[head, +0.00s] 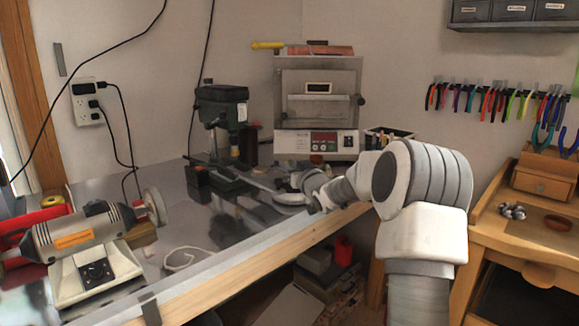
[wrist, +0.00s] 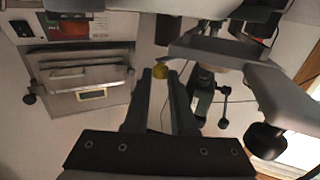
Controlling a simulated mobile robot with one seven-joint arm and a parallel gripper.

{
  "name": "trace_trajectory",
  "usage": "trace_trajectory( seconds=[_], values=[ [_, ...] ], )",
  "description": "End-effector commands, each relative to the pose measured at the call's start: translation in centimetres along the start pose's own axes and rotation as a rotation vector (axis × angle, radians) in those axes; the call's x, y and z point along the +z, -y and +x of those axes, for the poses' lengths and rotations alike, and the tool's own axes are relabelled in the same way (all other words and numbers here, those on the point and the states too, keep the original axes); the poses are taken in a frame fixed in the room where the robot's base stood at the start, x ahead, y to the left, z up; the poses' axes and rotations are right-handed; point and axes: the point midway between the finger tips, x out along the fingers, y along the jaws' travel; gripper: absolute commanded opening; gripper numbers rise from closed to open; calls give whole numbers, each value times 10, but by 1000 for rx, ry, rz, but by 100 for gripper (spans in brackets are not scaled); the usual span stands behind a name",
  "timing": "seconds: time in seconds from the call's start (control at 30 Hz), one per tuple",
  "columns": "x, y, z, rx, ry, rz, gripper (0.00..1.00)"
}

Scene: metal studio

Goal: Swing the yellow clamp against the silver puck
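In the wrist view a small yellow piece (wrist: 160,72), which looks like the yellow clamp, shows between my gripper's (wrist: 160,78) two dark fingertips. A gap runs between the fingers, and I cannot tell whether the tips touch the piece or it lies just beyond them. In the head view my arm reaches left over the bench's right end, its hand small and partly hidden among grey metal parts. The yellow clamp cannot be made out there. A round silver disc (head: 292,198) lies beneath the hand; I cannot tell whether it is the puck.
A green drill press (head: 222,112) and a kiln (head: 318,105) stand behind the hand. A grey metal bar (wrist: 222,55) crosses close by at the right in the wrist view. A polishing motor (head: 85,240) stands at the bench's left. The bench front (head: 225,230) is mostly clear.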

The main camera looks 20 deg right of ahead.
Motion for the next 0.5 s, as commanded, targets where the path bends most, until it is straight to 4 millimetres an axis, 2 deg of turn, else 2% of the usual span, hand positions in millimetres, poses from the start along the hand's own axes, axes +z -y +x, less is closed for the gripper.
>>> trace_trajectory(
  seconds=[0.5],
  values=[
    [-6,-5,3,-42,0,-2,0]
  ],
)
